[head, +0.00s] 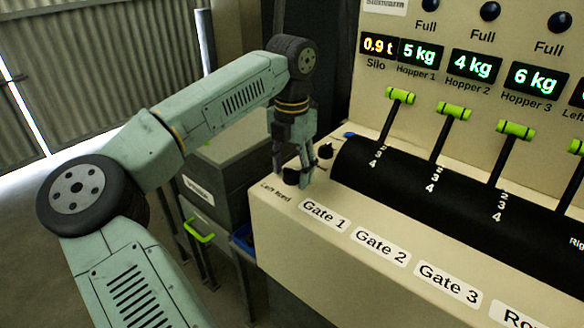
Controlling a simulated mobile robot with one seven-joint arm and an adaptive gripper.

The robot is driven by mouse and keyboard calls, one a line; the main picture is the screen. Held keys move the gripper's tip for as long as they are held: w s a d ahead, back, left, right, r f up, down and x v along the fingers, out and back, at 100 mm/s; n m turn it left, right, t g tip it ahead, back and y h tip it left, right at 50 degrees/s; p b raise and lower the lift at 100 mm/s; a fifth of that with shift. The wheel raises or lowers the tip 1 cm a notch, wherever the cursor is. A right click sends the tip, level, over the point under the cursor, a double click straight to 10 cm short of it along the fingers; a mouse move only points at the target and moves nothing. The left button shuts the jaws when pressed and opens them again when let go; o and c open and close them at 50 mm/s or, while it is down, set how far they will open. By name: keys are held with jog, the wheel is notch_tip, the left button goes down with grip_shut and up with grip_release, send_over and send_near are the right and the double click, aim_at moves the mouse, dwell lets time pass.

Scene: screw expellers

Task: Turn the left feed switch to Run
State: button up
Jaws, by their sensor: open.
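The left feed switch (291,176) is a small black knob on the cream panel's left end, above the "Left feed" label. My gripper (294,178) points down at it from above, with its fingers at the knob. The gripper is open. The fingers partly hide the knob, so its pointer direction and any Run marking cannot be made out. Whether the fingers touch the knob cannot be told.
A second black knob (325,151) stands just behind my fingers. Levers with green handles, such as the Gate 1 lever (400,96), rise from a black curved housing (440,185) at right. Grey drawers (215,185) stand left of the cream console (300,235).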

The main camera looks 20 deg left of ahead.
aim_at(292, 169)
notch_tip(292, 169, up, 12)
dwell(0.6)
